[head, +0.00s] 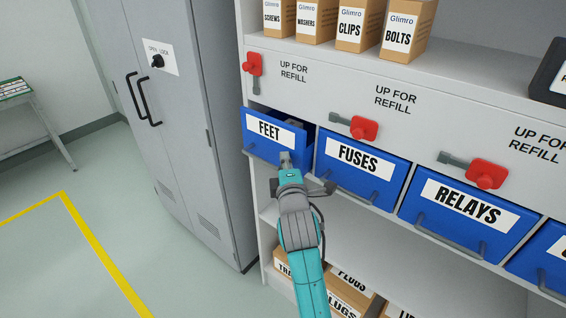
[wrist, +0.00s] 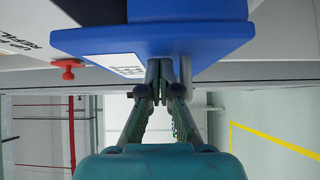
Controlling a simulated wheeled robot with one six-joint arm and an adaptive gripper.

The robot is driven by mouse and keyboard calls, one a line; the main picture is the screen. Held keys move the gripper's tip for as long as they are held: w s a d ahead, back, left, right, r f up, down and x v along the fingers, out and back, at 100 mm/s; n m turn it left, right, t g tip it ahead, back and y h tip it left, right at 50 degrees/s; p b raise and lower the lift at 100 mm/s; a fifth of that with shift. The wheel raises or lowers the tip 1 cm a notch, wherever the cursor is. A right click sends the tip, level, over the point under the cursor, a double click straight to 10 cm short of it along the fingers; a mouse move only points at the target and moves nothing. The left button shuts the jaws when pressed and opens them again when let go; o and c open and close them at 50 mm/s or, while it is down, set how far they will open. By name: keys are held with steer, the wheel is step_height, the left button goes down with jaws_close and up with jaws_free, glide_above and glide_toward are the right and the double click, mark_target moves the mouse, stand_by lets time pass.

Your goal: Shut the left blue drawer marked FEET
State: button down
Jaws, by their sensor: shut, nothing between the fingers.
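The blue drawer marked FEET (head: 262,146) is at the left end of the drawer row in the head view. It sticks out from the shelf, and its dark inside shows behind the front. My gripper (head: 286,158) is shut and empty at the lower right part of the drawer front. In the wrist view the drawer front (wrist: 215,42) fills the top, and my shut fingertips (wrist: 168,66) are at its face beside the white label (wrist: 118,65). I cannot tell whether they touch it.
Blue drawers marked FUSES (head: 355,172) and RELAYS (head: 460,215) are to the right. Red flags (head: 253,64) are mounted above the drawers. A grey cabinet (head: 175,110) stands close on the left. Cardboard boxes (head: 350,290) are on the shelf below.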

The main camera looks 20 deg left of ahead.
mark_target(297, 157)
steer(key=shift+w+d+r, duration=0.1)
steer(key=shift+w+d, duration=0.2)
steer(key=shift+w, duration=0.35)
steer(key=shift+w+d+f, duration=0.1)
steer(key=shift+w+d, duration=0.2)
steer(key=shift+w, duration=0.35)
steer(key=shift+w+d+r, duration=0.1)
steer(key=shift+w+d, duration=0.2)
steer(key=shift+w, duration=0.35)
